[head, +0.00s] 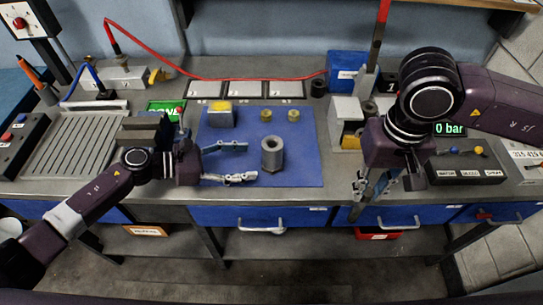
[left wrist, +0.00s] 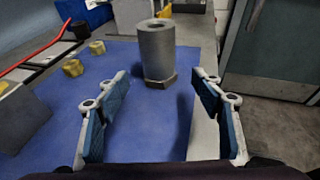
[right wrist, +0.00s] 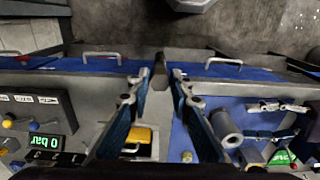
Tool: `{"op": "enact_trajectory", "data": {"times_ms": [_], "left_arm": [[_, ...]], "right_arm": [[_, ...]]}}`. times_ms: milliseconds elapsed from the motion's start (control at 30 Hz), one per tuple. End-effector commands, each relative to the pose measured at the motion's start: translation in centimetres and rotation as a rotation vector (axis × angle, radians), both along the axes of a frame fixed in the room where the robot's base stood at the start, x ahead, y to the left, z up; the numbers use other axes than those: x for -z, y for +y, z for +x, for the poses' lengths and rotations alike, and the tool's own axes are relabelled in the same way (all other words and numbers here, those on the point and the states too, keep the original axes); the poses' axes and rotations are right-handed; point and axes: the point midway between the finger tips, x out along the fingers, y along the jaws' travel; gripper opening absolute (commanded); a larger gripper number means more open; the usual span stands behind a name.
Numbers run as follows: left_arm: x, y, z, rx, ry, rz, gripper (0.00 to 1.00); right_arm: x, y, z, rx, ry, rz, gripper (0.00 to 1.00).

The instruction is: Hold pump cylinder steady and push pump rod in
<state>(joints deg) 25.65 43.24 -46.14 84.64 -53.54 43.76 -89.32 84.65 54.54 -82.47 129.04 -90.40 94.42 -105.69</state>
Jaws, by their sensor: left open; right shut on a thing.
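The grey pump cylinder (head: 272,153), hollow on top with a hexagonal foot, stands upright on the blue mat (head: 300,172). It also shows in the left wrist view (left wrist: 156,50) and the right wrist view (right wrist: 226,128). My left gripper (head: 240,162) is open and empty, pointing at the cylinder from the left, apart from it. My right gripper (head: 370,190) points down over the table's front edge, right of the mat. It is shut on a dark grey piece (right wrist: 159,72), mostly hidden between the fingertips; I cannot tell for sure that it is the pump rod.
Two brass pieces (head: 266,115) and a yellow-topped grey block (head: 220,115) sit at the mat's back. A grey fixture with yellow parts (head: 347,122) stands right of the mat. A gauge reads 0 bar (head: 450,130). The mat around the cylinder is clear.

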Motion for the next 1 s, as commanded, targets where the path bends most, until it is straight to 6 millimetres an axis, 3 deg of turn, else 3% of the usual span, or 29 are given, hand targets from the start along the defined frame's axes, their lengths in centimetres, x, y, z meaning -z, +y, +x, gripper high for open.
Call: {"op": "enact_trajectory", "data": {"times_ms": [200,500,933,1000], "left_arm": [[0.8,-3.2,1.0,0.0,0.0,-0.004,0.61],[2.0,-6.1,1.9,-0.002,-0.001,-0.003,0.61],[2.1,-6.8,2.1,-0.002,0.001,-0.002,0.61],[2.1,-6.8,2.1,-0.002,0.001,-0.002,0.54]], "right_arm": [[-0.5,0.0,0.0,0.0,-0.001,0.0,0.0],[1.3,0.0,0.0,0.0,-0.001,0.0,0.0],[1.5,0.0,0.0,0.0,-0.001,0.0,0.0],[1.5,0.0,0.0,0.0,-0.001,0.0,0.0]]}}
